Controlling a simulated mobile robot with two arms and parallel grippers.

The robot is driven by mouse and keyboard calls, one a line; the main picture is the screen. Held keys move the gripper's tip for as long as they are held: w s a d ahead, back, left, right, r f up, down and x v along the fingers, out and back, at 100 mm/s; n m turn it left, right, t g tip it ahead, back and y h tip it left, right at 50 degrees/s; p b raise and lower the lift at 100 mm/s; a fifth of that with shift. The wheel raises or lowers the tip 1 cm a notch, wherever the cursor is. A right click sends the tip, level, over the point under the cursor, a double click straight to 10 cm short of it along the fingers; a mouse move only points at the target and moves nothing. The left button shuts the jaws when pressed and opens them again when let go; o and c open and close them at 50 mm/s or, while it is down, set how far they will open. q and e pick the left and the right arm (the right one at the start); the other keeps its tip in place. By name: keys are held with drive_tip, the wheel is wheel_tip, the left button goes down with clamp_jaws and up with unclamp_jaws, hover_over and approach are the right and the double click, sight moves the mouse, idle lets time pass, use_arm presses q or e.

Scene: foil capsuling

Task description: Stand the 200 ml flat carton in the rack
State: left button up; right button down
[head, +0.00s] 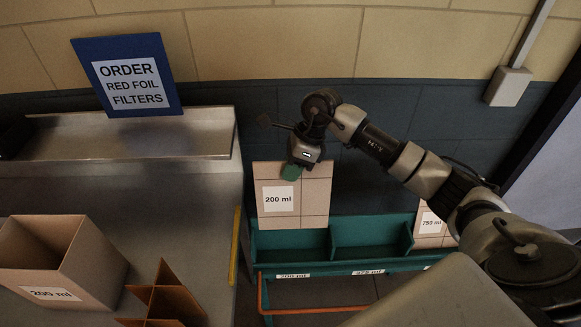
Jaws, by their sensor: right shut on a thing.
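The 200 ml flat carton (316,197) is a tan upright panel with crease lines and a white "200 ml" label. My right gripper (293,172) is shut on its top edge, with a green fingertip showing. The teal rack (372,259) stands below, with tags "200 ml" and "375 ml" on its front. The carton hangs over the left, 200 ml compartment, its bottom edge near the rack's back rim. The gap between carton and rack is hard to judge. My left gripper is not in view.
A flat carton marked 750 ml (429,229) stands at the rack's right end, partly behind my right arm. The metal bench (190,190) at left bears an open 200 ml box (37,268) and a brown divider (165,300). An orange rail (310,310) runs below the rack.

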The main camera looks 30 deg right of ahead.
drive_tip(key=shift+w+f+b, duration=0.15)
drive_tip(key=shift+f+b, duration=0.25)
drive_tip(key=shift+b, duration=0.1)
wheel_tip(320, 180, down, 16)
drive_tip(key=b, duration=1.3)
drive_tip(key=shift+r+b, duration=0.25)
drive_tip(key=shift+b, duration=0.15)
drive_tip(key=c, duration=1.2)
unclamp_jaws()
drive_tip(key=shift+o, duration=0.2)
drive_tip(key=b+v, duration=0.1)
drive_tip(key=v, duration=0.9)
drive_tip(key=shift+d+r+b, duration=0.1)
drive_tip(key=shift+r+b, duration=0.25)
drive_tip(key=shift+r, duration=0.05)
